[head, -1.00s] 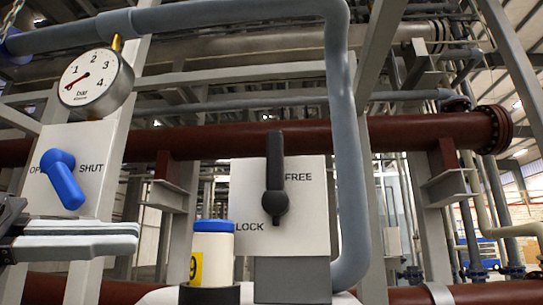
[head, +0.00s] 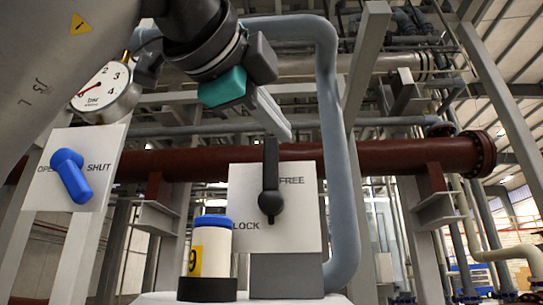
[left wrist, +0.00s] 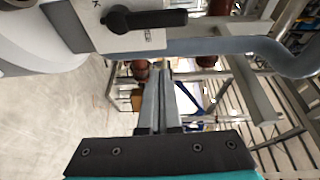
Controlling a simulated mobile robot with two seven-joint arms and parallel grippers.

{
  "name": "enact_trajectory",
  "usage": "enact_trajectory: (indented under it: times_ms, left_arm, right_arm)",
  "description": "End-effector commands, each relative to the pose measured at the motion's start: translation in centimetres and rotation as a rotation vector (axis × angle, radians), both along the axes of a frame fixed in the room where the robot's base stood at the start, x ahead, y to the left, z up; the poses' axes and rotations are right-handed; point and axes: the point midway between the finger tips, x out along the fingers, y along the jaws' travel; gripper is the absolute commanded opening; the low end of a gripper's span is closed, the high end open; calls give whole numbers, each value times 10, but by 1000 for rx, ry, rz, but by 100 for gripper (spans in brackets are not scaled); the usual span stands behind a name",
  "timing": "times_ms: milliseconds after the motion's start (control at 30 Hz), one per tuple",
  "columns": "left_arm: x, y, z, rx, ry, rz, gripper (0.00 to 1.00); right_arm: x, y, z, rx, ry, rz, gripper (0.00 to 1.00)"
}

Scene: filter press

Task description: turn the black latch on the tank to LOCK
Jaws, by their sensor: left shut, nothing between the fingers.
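The black latch (head: 270,185) is on a white plate (head: 238,208) marked FREE at right and LOCK at lower left. Its handle points straight up from a round hub. My left gripper (head: 288,134) comes down from the upper left, shut and empty, its fingertips close to the top end of the handle in the head view. In the left wrist view, the latch (left wrist: 145,19) lies near the top edge, and my shut fingers (left wrist: 160,78) appear apart from it. My right gripper is in neither view.
A blue handle (head: 71,176) on an OPEN/SHUT plate and a pressure gauge (head: 104,92) are at left. A blue-capped bottle (head: 211,250) stands left below the latch plate. A grey-blue pipe (head: 335,160) runs down close to the plate's right side.

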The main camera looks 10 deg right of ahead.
Motion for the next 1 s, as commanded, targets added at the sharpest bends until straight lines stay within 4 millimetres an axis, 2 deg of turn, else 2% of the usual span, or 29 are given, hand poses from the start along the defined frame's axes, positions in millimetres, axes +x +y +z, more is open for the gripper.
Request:
enact_trajectory:
  times_ms: [100,267,733,800,1000]
  left_arm:
    - [-7,-10,5,3,-28,36,0]
    - [0,-18,8,2,-32,47,0]
    - [77,-71,10,3,-30,44,0]
    - [78,-55,10,-1,-35,46,0]
    - [83,-36,8,0,-33,44,0]
  right_arm:
    - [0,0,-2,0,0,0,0]
    - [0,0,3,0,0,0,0]
    - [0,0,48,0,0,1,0]
    - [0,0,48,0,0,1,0]
    - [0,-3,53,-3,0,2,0]
